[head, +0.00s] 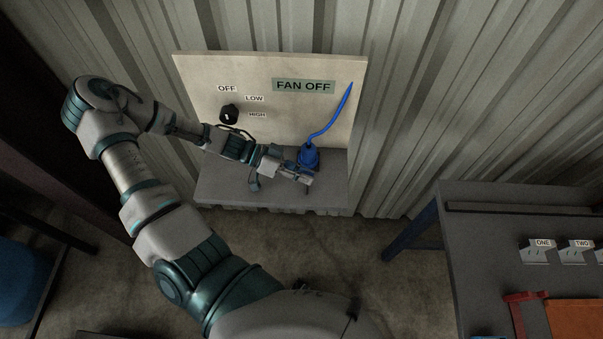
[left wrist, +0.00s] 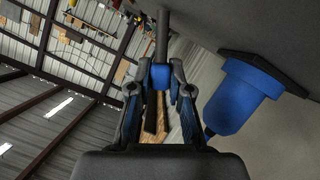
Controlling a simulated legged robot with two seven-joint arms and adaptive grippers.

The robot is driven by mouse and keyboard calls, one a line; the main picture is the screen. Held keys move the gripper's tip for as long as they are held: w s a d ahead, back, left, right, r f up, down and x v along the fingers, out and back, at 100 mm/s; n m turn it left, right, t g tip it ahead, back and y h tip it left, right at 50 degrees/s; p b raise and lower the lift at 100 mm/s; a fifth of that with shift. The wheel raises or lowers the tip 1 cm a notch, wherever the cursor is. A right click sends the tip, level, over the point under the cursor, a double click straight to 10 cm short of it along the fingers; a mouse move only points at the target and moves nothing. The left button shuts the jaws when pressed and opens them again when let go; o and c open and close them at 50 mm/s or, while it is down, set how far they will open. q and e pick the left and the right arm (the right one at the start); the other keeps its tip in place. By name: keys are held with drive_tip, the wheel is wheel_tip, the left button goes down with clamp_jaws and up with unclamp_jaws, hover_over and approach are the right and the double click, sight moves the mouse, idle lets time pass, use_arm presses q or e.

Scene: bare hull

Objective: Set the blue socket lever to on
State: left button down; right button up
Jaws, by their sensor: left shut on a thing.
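The blue socket (head: 309,157) stands on the grey shelf of the fan board, with a blue cable (head: 342,108) rising from it. In the left wrist view the socket (left wrist: 238,97) is a blue cylinder on a dark base, right of my fingers and apart from them. My left gripper (head: 303,176) is at the socket's front. In the left wrist view its fingers (left wrist: 160,82) are closed on the blue grip of the lever (left wrist: 160,74), whose dark rod (left wrist: 162,36) runs up the picture. In the head view the fingers mostly hide the lever. My right gripper is not in view.
The pale board (head: 270,112) carries a black knob (head: 228,114) with OFF, LOW and HIGH labels, and a sign (head: 304,86) reading FAN OFF. A dark table (head: 480,241) with labelled switches and an orange panel (head: 577,319) stands at right. Concrete floor is open between.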

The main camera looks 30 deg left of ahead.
use_arm(q)
drive_tip(key=c, duration=1.1)
unclamp_jaws()
drive_tip(key=shift+w+d+r, duration=0.1)
drive_tip(key=shift+w+r, duration=0.15)
drive_tip(key=shift+w, duration=0.05)
drive_tip(key=shift+w+d+f, duration=0.1)
drive_tip(key=shift+d+f, duration=0.05)
drive_tip(key=shift+d, duration=0.05)
drive_tip(key=shift+s+a, duration=0.2)
drive_tip(key=shift+a, duration=0.25)
drive_tip(key=v, duration=1.1)
drive_tip(key=shift+w, duration=0.1)
